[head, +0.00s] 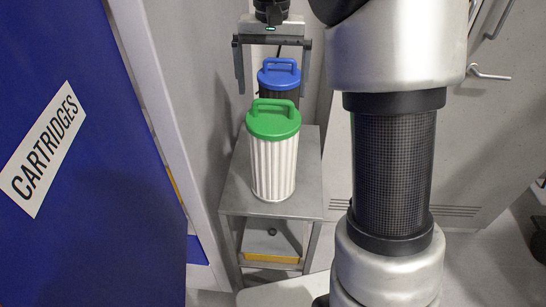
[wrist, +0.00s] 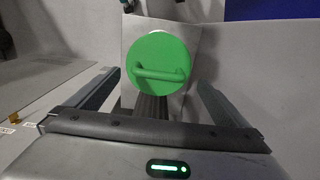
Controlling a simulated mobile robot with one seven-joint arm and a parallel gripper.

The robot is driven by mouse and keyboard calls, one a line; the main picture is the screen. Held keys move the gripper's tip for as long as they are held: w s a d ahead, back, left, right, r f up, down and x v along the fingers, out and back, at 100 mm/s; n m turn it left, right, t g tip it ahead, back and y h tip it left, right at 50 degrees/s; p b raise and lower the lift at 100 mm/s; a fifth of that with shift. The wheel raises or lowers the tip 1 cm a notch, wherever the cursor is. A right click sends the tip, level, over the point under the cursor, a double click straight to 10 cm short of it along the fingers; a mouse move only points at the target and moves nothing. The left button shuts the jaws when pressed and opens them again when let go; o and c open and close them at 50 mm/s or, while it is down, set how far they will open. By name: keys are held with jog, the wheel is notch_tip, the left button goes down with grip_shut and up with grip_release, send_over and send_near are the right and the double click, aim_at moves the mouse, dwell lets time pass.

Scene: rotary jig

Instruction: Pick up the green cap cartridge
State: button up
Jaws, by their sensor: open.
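The green cap cartridge (head: 273,165) stands upright on a small grey stand (head: 238,190) in the head view. It has a white pleated body and a green cap with a loop handle. My gripper (head: 272,88) is open and empty, with its fingers spread wide behind the green cap in the head view. In the wrist view the green cap (wrist: 160,57) shows ahead, between the lines of the open fingers of my gripper (wrist: 157,85), apart from both. A dark ribbed shape shows below the cap there; I cannot tell which cartridge it belongs to.
A blue cap cartridge (head: 280,76) with a dark body stands close behind the green one, partly hidden by it. A blue panel (head: 95,200) marked CARTRIDGES and a grey wall stand to the left. A grey door (head: 475,130) is at the right.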

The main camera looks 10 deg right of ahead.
aim_at(273, 101)
jog(key=shift+w+d+f, duration=0.1)
jog(key=shift+f, duration=1.35)
jog(key=shift+w+d+f, duration=0.1)
jog(key=shift+f, duration=1.35)
jog(key=c, duration=2)
jog(key=shift+r, duration=0.15)
jog(key=shift+c, duration=0.2)
